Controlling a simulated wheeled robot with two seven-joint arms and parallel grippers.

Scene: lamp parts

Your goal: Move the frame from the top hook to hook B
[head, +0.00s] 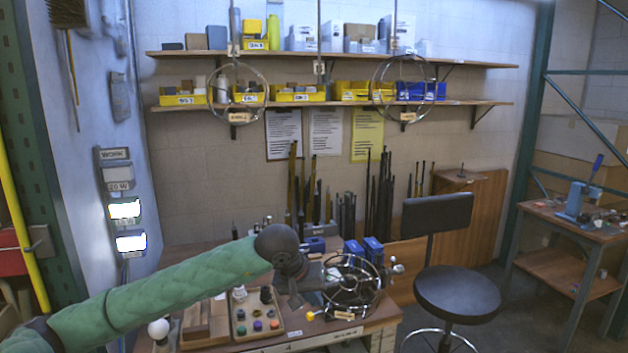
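Two round wire frames hang before the shelves. The left frame (210,95) carries a small tan tag, and the right frame (374,88) carries a similar one. Each hangs below a thin vertical rod with a small label; the hook ends and lettering are too small to read, so I cannot tell which is the top hook or hook B. A third wire frame (379,284) is at the workbench, with a tan tag at its front. My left gripper (296,298) points down just left of this frame; its fingers are too small and dark to judge. My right gripper is out of view.
A middle rod label (319,67) has no frame below it. The workbench (262,342) holds a tray of coloured knobs (258,318), a wooden box and blue boxes (372,250). A black stool (458,293) stands to the right. Yellow bins (297,93) line the lower shelf.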

